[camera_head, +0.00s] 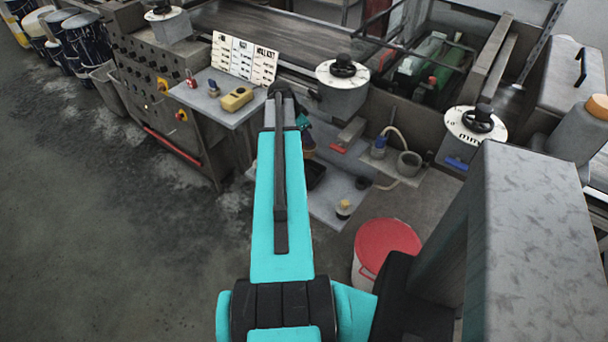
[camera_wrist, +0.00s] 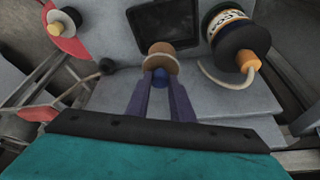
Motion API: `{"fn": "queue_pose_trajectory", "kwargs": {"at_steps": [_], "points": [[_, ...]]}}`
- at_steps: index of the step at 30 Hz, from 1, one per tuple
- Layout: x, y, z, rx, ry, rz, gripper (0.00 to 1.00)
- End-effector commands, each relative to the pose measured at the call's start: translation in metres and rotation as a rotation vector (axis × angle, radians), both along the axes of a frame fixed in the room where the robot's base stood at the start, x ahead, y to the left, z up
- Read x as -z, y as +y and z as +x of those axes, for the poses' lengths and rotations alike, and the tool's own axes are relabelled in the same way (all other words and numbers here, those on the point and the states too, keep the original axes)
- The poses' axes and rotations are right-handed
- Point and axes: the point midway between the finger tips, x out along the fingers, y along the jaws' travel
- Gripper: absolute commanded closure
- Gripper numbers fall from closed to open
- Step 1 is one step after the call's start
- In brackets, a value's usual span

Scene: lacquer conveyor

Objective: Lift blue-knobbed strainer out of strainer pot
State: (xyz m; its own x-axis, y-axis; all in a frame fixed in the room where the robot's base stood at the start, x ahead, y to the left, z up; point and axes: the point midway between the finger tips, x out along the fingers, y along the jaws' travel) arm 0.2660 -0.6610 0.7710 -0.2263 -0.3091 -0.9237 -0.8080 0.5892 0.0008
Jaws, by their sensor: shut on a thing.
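In the wrist view, the blue knob (camera_wrist: 160,74) of the strainer is between the two purple fingers of my gripper (camera_wrist: 162,80). The fingers are shut on it. A pale round disc (camera_wrist: 148,65) sits just beyond the knob, with a brown rounded part (camera_wrist: 160,47) past it. I cannot tell whether that brown part is the strainer's body or a pot around it. In the head view, my arm hides most of the gripper and the knob; a small brown piece (camera_head: 308,148) shows beside the arm.
A black tray (camera_wrist: 165,22) lies on the grey shelf close to the strainer. A dark labelled cylinder with an orange end (camera_wrist: 240,40) is at the right. A black-and-white item with a yellow knob (camera_wrist: 64,21) is at the left. A red-lidded bucket (camera_head: 388,246) stands on the floor.

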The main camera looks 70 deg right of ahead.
Motion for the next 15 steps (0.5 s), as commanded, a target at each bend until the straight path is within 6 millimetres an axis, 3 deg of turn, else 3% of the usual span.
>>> {"fn": "queue_pose_trajectory", "kwargs": {"at_steps": [6, 15], "points": [[0.022, 0.000, 0.000, -0.001, 0.000, 0.000, 1.00], [0.032, 0.000, 0.000, -0.001, 0.000, 0.000, 1.00]]}}
